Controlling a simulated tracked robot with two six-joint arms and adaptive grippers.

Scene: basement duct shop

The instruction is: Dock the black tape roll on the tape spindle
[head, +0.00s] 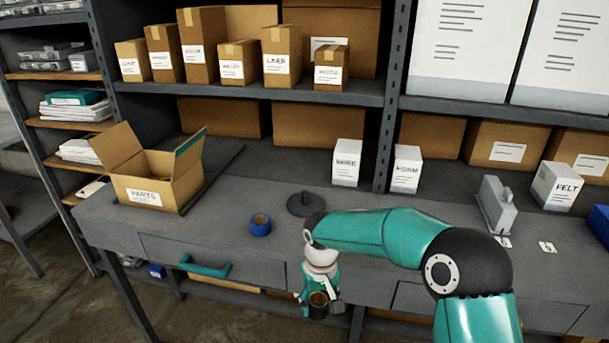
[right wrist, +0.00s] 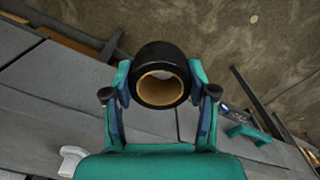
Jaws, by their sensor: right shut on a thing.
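The black tape roll (right wrist: 150,56) is gripped between the two fingers of my right gripper (right wrist: 161,82), one finger on each side, with its tan core hole facing the wrist camera. In the head view the roll (head: 319,312) hangs in the right gripper (head: 322,298) in front of the bench's front edge, apart from the bench top. A dark round base with a short post, which looks like the tape spindle (head: 303,206), stands on the bench beyond the gripper, partly hidden by my right arm. My left gripper is not in view.
A blue tape roll (head: 260,226) lies left of the spindle. An open cardboard box (head: 158,188) stands farther left. White cartons (head: 346,164) stand behind, and a grey tape dispenser (head: 495,208) sits to the right. A teal drawer handle (head: 205,268) juts from the bench front.

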